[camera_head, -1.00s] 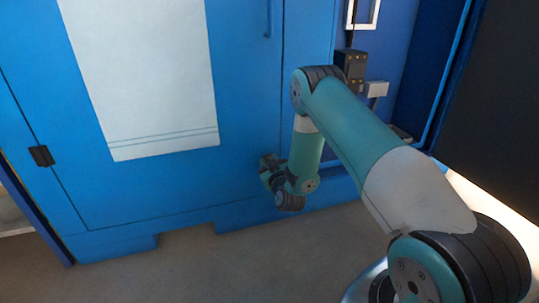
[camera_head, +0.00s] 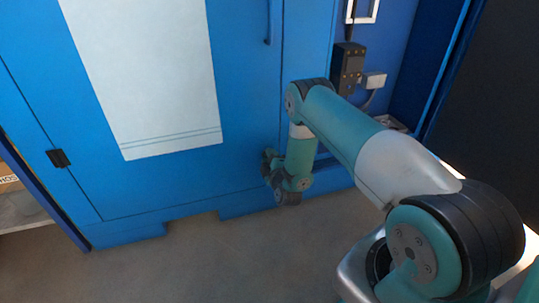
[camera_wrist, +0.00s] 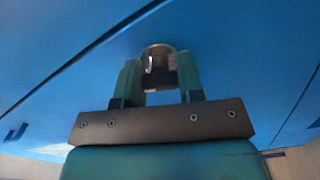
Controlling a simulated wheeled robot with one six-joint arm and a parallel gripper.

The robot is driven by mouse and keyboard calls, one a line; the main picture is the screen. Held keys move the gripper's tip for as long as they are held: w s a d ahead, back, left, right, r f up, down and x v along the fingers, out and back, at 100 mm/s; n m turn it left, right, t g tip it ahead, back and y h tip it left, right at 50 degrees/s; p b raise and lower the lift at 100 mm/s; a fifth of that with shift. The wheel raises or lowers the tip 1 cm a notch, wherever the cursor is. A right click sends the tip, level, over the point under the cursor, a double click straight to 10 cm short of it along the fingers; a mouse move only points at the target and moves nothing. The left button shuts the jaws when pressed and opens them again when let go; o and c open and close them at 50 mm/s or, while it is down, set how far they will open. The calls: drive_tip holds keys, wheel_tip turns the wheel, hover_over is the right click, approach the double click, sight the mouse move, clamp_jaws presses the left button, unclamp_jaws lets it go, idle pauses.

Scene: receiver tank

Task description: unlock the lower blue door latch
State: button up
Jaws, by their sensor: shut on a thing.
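The blue door (camera_head: 235,100) fills the left and middle of the head view, with a white panel on it. My gripper (camera_head: 267,163) is at the door's lower right part, low above the floor. In the wrist view, the two teal fingers of my gripper (camera_wrist: 158,80) reach up to the door face. They are shut on the latch (camera_wrist: 157,52), a round metal piece with a dark part below it. In the head view the latch is hidden behind my gripper. I cannot tell the latch's turn angle.
A blue handle (camera_head: 269,22) is higher on the door, and a black hinge (camera_head: 59,158) is at its left. A dark box (camera_head: 348,68) is on the right wall. The grey floor (camera_head: 215,260) in front is clear.

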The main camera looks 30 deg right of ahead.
drive_tip(key=shift+n+p, duration=0.4)
drive_tip(key=shift+n, duration=1.5)
drive_tip(key=o, duration=0.9)
drive_tip(key=shift+o, duration=0.2)
drive_tip(key=shift+s, duration=0.1)
drive_tip(key=p+v, duration=1.6)
drive_tip(key=v, duration=0.1)
